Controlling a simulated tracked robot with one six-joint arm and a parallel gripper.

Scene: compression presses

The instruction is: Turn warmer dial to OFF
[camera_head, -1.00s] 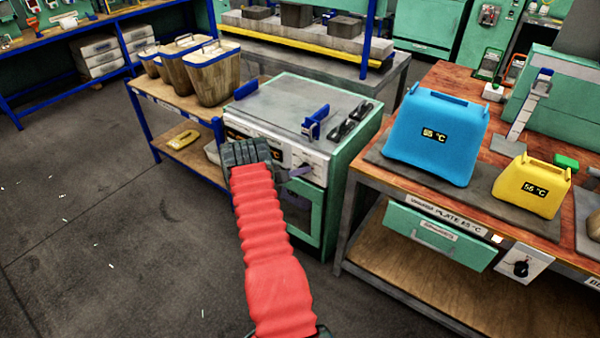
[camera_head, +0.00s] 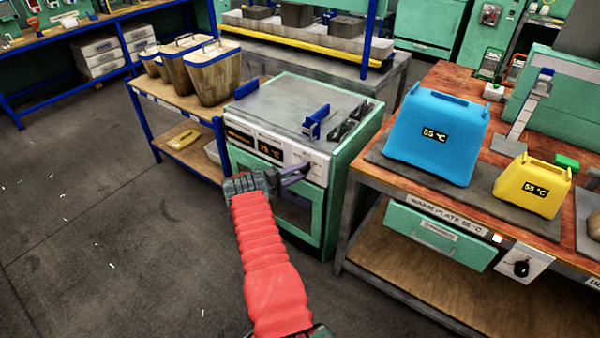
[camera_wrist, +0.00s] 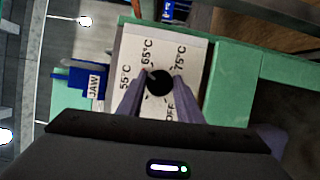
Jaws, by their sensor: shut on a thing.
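The warmer (camera_head: 300,105) is a green and grey cabinet with a white front panel (camera_head: 317,160) and a lit display that seems to read 75 °C. In the wrist view, the black dial knob (camera_wrist: 158,83) sits on a white plate (camera_wrist: 152,48) marked 55°C, 65°C, 75°C and OFF. A pale mark on the knob seems to lie on the 55–65°C side. My gripper (camera_head: 298,172) is at the panel's right part; its purple fingers (camera_wrist: 160,80) are shut on the knob from both sides. The OFF label is partly hidden by a finger.
A blue clamp marked JAW (camera_wrist: 88,83) is beside the dial plate. A wooden bench (camera_head: 455,225) with a blue case (camera_head: 437,140) and a yellow case (camera_head: 530,187) stands right. Another black dial (camera_head: 521,269) is on its front.

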